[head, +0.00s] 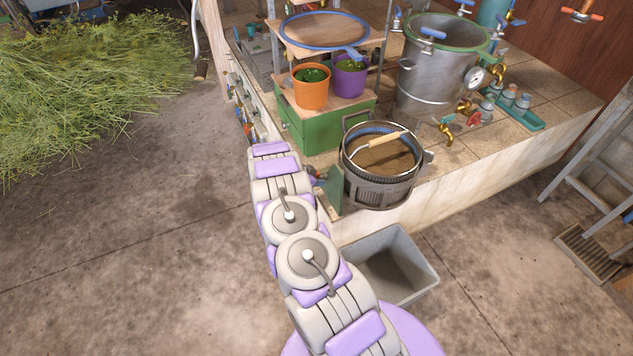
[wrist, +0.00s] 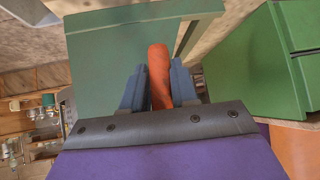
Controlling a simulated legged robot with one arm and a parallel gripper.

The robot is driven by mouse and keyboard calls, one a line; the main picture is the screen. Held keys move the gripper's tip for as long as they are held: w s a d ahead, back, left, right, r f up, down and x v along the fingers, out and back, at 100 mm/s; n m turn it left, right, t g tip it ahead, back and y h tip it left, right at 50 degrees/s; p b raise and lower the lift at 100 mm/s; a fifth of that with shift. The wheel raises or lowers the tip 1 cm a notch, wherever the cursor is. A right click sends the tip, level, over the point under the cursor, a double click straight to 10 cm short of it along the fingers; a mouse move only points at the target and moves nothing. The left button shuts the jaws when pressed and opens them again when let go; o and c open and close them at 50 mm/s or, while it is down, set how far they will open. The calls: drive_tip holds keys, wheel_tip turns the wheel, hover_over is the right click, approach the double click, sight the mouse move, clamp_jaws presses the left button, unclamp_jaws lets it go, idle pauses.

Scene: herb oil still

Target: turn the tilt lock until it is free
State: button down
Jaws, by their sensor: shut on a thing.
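The tilt lock shows in the wrist view as an orange-red rod-like handle (wrist: 159,72) in front of a green plate (wrist: 100,48). My gripper (wrist: 158,88) has its two blue-grey fingers closed on either side of the handle. In the head view a green bracket (head: 333,192) stands beside a dark round vessel (head: 378,193) with a wooden-handled bail. My gripper end is by that bracket, mostly hidden behind my arm. The handle cannot be made out clearly there. The vessel looks upright, and how far the lock is turned cannot be told.
A grey open bin (head: 425,262) stands on the floor below the vessel. A green box (head: 310,128) sits behind the bracket, with an orange pot (head: 311,95) and a purple pot (head: 350,82) above it. A steel still (head: 430,85) stands at the back right. Cut herbs (head: 90,80) lie left.

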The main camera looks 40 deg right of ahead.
drive_tip(key=shift+w+r+n+g+b, duration=0.1)
drive_tip(key=shift+n+g+b, duration=0.2)
drive_tip(key=shift+g, duration=0.3)
drive_tip(key=c, duration=1)
unclamp_jaws()
drive_tip(key=shift+d, duration=0.15)
drive_tip(key=shift+o, duration=0.2)
drive_tip(key=p+v, duration=0.4)
drive_tip(key=v, duration=1.3)
drive_tip(key=shift+r, duration=0.2)
